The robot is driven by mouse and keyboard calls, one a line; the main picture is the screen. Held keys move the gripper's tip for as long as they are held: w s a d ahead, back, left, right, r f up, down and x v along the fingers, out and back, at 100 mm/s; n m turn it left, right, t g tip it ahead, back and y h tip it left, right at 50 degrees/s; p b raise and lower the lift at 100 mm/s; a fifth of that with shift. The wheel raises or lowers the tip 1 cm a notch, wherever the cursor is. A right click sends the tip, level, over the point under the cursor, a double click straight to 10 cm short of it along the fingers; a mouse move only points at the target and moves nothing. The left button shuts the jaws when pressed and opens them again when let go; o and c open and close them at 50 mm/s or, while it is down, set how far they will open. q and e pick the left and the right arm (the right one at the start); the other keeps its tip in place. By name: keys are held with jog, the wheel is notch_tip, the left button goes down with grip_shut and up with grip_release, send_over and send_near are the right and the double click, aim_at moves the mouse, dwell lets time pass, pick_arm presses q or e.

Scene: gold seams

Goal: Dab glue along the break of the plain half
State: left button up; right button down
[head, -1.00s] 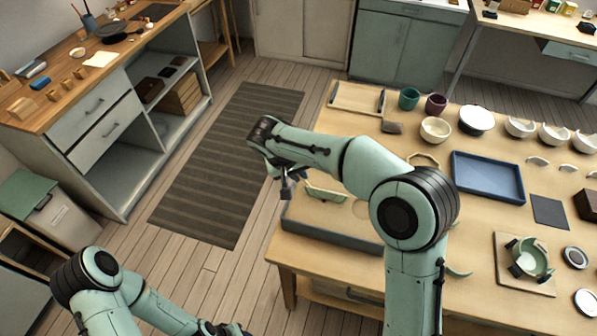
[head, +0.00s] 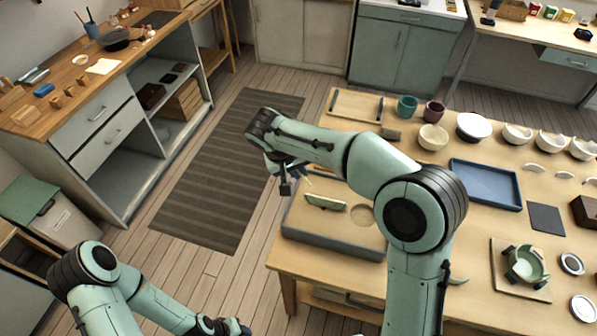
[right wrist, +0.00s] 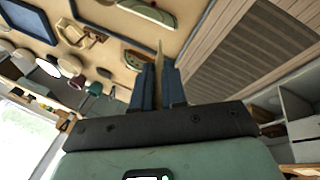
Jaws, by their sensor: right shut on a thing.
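A pale green curved bowl half (head: 325,202) with a cream edge lies in the grey-rimmed tray (head: 330,243) at the table's near left corner. It appears at the top of the right wrist view (right wrist: 150,10). My right gripper (head: 287,183) hangs beside the tray's left edge, apart from the half. In the right wrist view its fingers (right wrist: 159,88) are shut on a thin, pale, pointed tool (right wrist: 160,58). I cannot tell whether the tip carries glue. My left gripper (head: 228,327) shows only partly at the bottom edge; its fingers are unclear.
A blue tray (head: 486,184), several bowls and a green bowl in dark clamps on a board (head: 525,265) stand to the right. Teal (head: 407,106) and maroon (head: 433,111) cups stand at the back. Open floor with a striped rug (head: 215,185) lies left.

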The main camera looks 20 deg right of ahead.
jog(key=shift+r, duration=1.7)
